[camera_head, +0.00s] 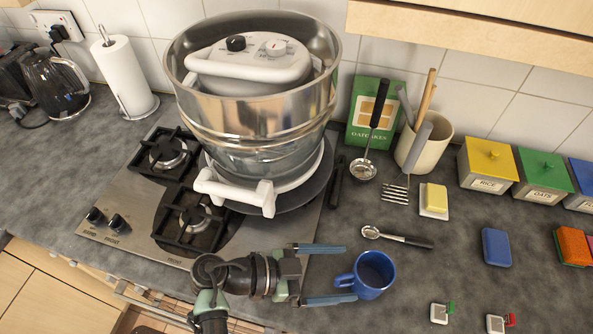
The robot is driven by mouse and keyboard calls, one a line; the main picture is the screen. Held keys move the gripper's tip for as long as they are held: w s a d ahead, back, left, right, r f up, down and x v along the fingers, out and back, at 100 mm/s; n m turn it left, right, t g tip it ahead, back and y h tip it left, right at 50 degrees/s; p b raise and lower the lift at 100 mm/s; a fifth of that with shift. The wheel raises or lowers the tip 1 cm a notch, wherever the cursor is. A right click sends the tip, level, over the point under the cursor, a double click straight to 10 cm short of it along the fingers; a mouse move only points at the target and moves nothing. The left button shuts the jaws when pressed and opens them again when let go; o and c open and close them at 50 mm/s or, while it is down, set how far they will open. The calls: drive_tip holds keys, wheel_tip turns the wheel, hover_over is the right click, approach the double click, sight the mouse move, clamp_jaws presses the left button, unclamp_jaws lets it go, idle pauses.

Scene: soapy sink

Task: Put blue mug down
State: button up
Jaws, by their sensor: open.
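The blue mug (374,276) stands upright on the dark grey countertop, near its front edge, with its handle on the left side. My gripper (335,274) comes in from the left, and its two blue-grey fingers are spread apart, open. The mug's handle lies at the fingertips, between the far and near finger. I cannot tell whether a finger touches the handle or mug. The inside of the mug looks dark and empty.
A steel spoon (396,238) lies behind the mug. A blue sponge (496,247) lies to the right, and two small white items (440,313) are near the front.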

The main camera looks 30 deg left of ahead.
drive_tip(key=b+v, duration=0.2)
drive_tip(key=v, duration=0.6)
drive_tip(key=shift+s+a, duration=0.15)
drive_tip(key=shift+s, duration=0.05)
drive_tip(key=shift+r, duration=0.1)
